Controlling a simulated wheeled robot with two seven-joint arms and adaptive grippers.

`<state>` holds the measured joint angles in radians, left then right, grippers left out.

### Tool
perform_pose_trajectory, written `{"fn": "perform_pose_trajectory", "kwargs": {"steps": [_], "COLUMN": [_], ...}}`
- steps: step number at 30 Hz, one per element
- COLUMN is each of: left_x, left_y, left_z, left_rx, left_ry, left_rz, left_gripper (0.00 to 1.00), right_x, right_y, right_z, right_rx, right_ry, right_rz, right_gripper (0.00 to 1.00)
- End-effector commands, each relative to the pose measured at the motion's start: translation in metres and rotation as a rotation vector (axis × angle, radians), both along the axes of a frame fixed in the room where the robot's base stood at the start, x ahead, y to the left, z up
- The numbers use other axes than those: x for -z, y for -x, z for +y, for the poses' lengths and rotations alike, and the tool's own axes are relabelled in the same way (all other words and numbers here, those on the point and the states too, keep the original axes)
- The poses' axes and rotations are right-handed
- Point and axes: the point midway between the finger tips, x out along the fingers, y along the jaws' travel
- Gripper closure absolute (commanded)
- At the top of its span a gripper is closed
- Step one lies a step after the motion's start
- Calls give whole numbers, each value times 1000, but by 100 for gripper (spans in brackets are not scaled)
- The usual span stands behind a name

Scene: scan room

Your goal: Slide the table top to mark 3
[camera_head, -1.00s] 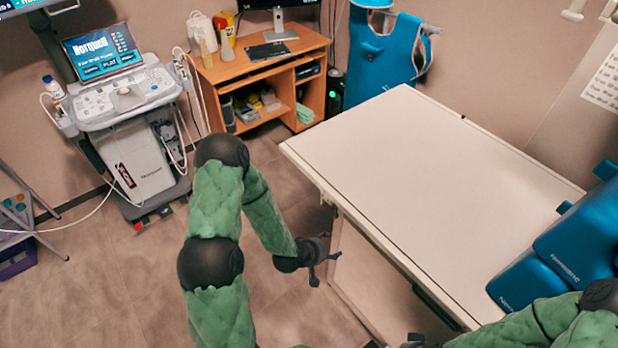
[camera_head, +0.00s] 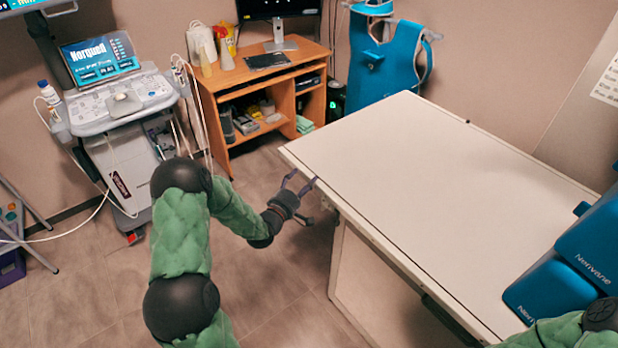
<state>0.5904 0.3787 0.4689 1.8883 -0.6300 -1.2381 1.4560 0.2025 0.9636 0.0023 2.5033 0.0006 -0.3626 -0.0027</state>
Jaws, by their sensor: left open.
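The white table top (camera_head: 440,190) fills the right half of the head view, with a rail along its near left edge. Its left corner is close to my left gripper. My left gripper (camera_head: 301,183) is open and empty, its two fingers pointing up and right at the table's left edge. I cannot tell whether a finger touches the edge. My right arm shows only as a green and black part at the lower right; its gripper is out of the frame. No mark 3 can be made out.
Blue cushions (camera_head: 575,262) lie on the table's right end. An ultrasound cart (camera_head: 125,150) stands at the left. A wooden desk (camera_head: 262,75) and a blue apron on a stand (camera_head: 388,60) are at the back. Open floor (camera_head: 100,290) lies left of the table.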

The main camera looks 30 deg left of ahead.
Motion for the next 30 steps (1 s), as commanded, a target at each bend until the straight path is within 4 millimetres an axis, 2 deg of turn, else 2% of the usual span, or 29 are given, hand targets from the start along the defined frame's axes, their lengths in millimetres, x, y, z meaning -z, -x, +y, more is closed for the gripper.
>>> {"fn": "perform_pose_trajectory", "kwargs": {"steps": [3, 9, 20, 23, 27, 30], "left_x": [1, 1, 0, 0, 0, 0], "left_y": [-19, -37, -41, -41, -41, -41], "left_z": [-1, 0, 0, 0, 0, 0], "left_rx": [1, 1, 0, 0, 0, 0], "left_ry": [-1, -1, 0, 0, 0, 0], "left_rz": [-2, 0, 1, 1, 1, 2], "left_gripper": [33, 33, 33, 58, 98, 100], "right_x": [7, 11, 12, 12, 12, 12], "right_y": [0, 0, 0, 0, 0, 0], "right_z": [0, 0, 0, 0, 0, 0], "right_rx": [0, 0, 0, 0, 0, 0], "right_ry": [0, 0, 0, 0, 0, 0], "right_rz": [0, 0, 0, 0, 0, 0], "right_gripper": [100, 100, 100, 100, 100, 100]}}
